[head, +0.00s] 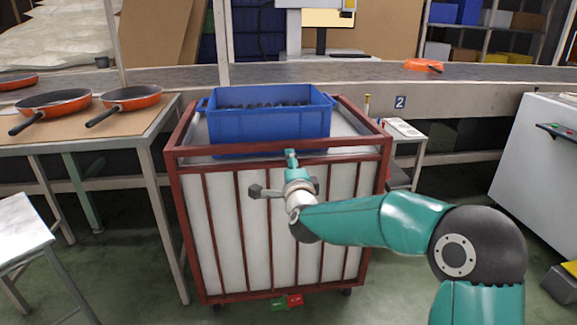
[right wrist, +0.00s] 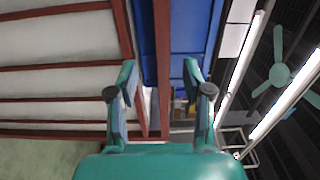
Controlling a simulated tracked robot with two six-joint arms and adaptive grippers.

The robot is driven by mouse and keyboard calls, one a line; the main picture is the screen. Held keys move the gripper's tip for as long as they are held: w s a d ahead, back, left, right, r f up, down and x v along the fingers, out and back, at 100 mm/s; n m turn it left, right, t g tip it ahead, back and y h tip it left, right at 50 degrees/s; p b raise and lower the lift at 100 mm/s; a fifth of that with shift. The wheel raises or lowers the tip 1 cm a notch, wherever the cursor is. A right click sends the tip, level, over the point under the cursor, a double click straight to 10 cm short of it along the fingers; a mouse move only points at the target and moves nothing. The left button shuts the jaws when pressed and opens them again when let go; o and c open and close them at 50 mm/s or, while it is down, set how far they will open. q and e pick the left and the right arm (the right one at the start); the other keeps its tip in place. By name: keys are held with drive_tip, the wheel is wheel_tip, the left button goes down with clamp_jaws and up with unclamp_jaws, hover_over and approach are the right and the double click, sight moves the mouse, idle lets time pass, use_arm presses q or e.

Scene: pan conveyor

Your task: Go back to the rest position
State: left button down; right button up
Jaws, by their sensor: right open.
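My right gripper (head: 291,163) is in front of the upper front of the red-framed cart, below the blue crate (head: 268,124). Its two teal fingers stand apart with nothing between them, as the right wrist view also shows (right wrist: 159,88). The head view cannot show exactly how far the fingertips are from the cart. My right arm reaches in from the lower right. My left gripper is not in view.
The red-framed cart (head: 276,151) with white panels carries the blue crate. A table (head: 83,137) at left holds orange pans (head: 124,98). A conveyor (head: 340,72) runs behind, with an orange pan (head: 424,66) on it. A grey cabinet (head: 535,160) stands right.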

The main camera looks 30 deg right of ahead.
drive_tip(key=a+f+n+g+y, duration=0.1)
drive_tip(key=a+f+g, duration=0.1)
drive_tip(key=f, duration=0.8)
drive_tip(key=a+f+n+g+y, duration=0.1)
drive_tip(key=a+f+n+y, duration=0.15)
drive_tip(key=f, duration=0.65)
drive_tip(key=s+a+f+n+g+y, duration=0.15)
drive_tip(key=s+a+f, duration=0.25)
drive_tip(key=f, duration=0.4)
drive_tip(key=s+a+f+n+g+y, duration=0.15)
drive_tip(key=s+a+f, duration=0.25)
drive_tip(key=f, duration=0.4)
drive_tip(key=s+a+f+n+g+y, duration=0.2)
drive_tip(key=s+a+f+n+g, duration=0.4)
drive_tip(key=s, duration=0.5)
drive_tip(key=s+a+f+n+g+y, duration=0.25)
drive_tip(key=s+a+f, duration=0.35)
drive_tip(key=s, duration=0.5)
drive_tip(key=s+n+g, duration=0.1)
drive_tip(key=s+n, duration=0.3)
drive_tip(key=s, duration=0.2)
wheel_tip(320, 180, up, 34)
drive_tip(key=n+p, duration=0.1)
drive_tip(key=p, duration=3.4)
drive_tip(key=shift+w+a+n, duration=0.15)
drive_tip(key=shift+a+n, duration=0.1)
drive_tip(key=shift+n, duration=0.05)
